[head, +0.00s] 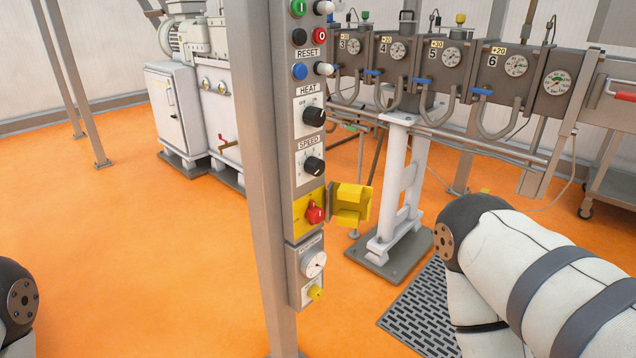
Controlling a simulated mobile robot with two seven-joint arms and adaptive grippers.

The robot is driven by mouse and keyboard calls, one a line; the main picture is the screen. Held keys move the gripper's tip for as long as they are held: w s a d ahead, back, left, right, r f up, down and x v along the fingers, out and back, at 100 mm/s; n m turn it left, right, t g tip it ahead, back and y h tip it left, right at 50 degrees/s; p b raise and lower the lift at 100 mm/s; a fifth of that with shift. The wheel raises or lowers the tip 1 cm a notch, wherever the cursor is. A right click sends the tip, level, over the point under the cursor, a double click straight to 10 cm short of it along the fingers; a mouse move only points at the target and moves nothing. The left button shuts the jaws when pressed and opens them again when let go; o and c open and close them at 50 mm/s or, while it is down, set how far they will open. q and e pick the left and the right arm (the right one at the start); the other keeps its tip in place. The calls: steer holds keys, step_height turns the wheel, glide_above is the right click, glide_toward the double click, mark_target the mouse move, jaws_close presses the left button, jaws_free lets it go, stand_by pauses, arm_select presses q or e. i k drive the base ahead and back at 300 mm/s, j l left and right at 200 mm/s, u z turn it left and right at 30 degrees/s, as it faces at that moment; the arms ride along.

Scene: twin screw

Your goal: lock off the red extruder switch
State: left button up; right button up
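The red extruder switch (315,214) is a rotary knob on a yellow plate (301,208), low on the grey control panel of a steel post. A yellow hinged cover (353,203) stands swung out to the right of the switch, so the red knob is uncovered. I see no padlock on it. The knob's exact position is too small to read. Part of my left arm shows at the lower left edge and part of my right arm at the lower right. Neither gripper is in view.
The post (268,170) rises in front of me. Above the switch are the SPEED knob (314,166) and HEAT knob (314,115); below it is a dial (314,264). The extruder barrel (455,70) and its white stand (395,190) are behind right. Orange floor is clear at left.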

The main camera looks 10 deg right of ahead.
mark_target(314, 213)
steer(key=i+l+u, duration=0.45)
steer(key=l, duration=0.15)
steer(key=i+l+u, duration=0.1)
steer(key=l+u, duration=0.35)
steer(key=l, duration=0.25)
steer(key=i+l+u, duration=0.1)
steer(key=l+u, duration=0.35)
steer(key=l, duration=0.3)
steer(key=l+u, duration=0.4)
steer(key=l, duration=0.4)
steer(key=k+l+u, duration=0.15)
steer(key=l+u, duration=0.3)
steer(key=l, duration=0.3)
steer(key=k+l+u, duration=0.25)
steer(key=l+u, duration=0.2)
steer(key=l, duration=0.3)
